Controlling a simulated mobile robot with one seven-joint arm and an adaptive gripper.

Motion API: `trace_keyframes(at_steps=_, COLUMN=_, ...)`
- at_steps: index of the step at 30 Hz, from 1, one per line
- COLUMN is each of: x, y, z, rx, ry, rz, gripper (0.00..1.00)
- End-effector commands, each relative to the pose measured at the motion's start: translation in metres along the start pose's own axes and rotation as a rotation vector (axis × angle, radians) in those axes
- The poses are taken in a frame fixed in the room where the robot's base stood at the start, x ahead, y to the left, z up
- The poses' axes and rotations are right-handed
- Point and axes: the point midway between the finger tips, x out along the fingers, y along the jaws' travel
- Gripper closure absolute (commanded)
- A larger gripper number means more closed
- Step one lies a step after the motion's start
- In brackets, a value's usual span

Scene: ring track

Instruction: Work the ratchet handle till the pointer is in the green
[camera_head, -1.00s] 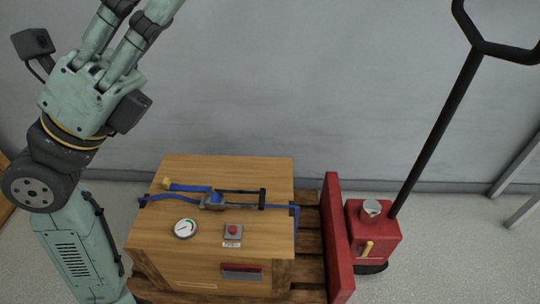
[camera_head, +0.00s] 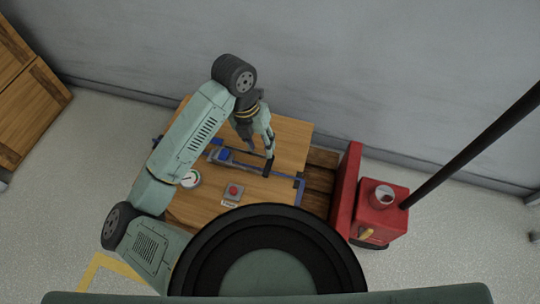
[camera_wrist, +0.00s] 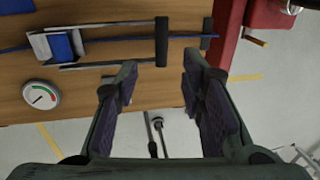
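The ratchet (camera_head: 222,155) lies on the wooden crate (camera_head: 292,130) with a blue strap through it. In the wrist view the ratchet body (camera_wrist: 55,45) is at upper left. Its handle has two thin arms ending in a black crossbar grip (camera_wrist: 161,42). My gripper (camera_wrist: 158,72) is open, the grip just ahead of and between its fingertips; I cannot tell whether they touch. In the head view my gripper (camera_head: 262,140) is over the handle's end.
A red pallet jack (camera_head: 380,215) with a long black handle stands right of the crate. A wall is behind. Another wooden crate (camera_head: 30,100) is at far left.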

Motion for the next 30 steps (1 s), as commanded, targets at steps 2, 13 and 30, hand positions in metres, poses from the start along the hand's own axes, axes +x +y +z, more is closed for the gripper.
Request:
trace_keyframes(at_steps=2, x=0.014, y=-0.002, z=-0.001, rx=0.0, ry=0.002, rz=-0.006, gripper=0.64)
trace_keyframes(at_steps=13, x=0.077, y=-0.002, z=0.0, rx=0.0, ry=0.0, rz=-0.007, gripper=0.64)
trace_keyframes(at_steps=30, x=0.09, y=-0.002, z=0.001, rx=0.003, ry=-0.002, rz=-0.004, gripper=0.72)
